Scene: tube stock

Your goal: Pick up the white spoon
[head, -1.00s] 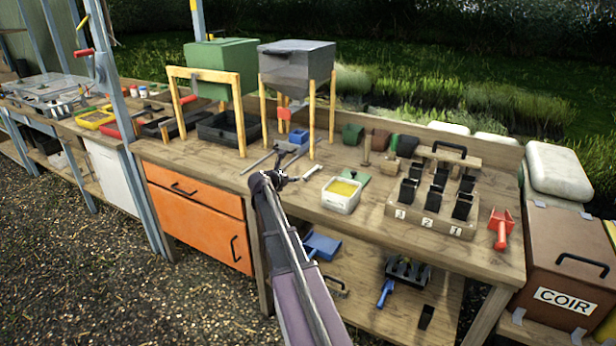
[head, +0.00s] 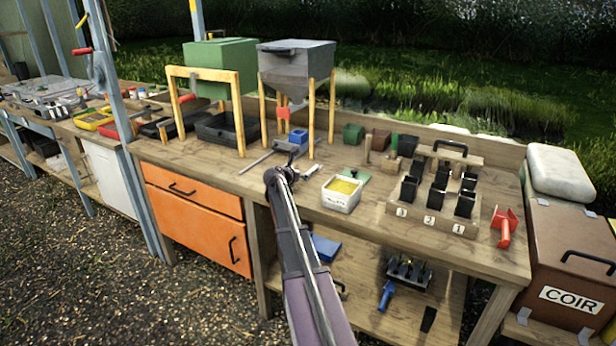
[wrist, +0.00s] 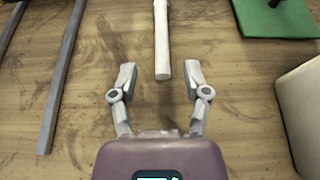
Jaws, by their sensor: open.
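In the wrist view a white rod-like handle (wrist: 162,45), apparently that of the white spoon, lies on the wooden bench top and runs out of the top edge. Its bowl is not in view there. My gripper (wrist: 159,76) is open, its two fingers spread to the left and right of the handle's near end, with gaps on both sides. I cannot tell how high the fingers are above the bench. In the head view my gripper (head: 287,165) is over the bench, left of the white tub, and the spoon is not clearly distinguishable.
Grey bars (wrist: 60,75) lie left of my gripper. A green flat piece (wrist: 275,17) and the white tub (head: 341,194) with yellow contents are to the right. The grey hopper (head: 296,56) stands on wooden legs behind. Bench around the handle is bare.

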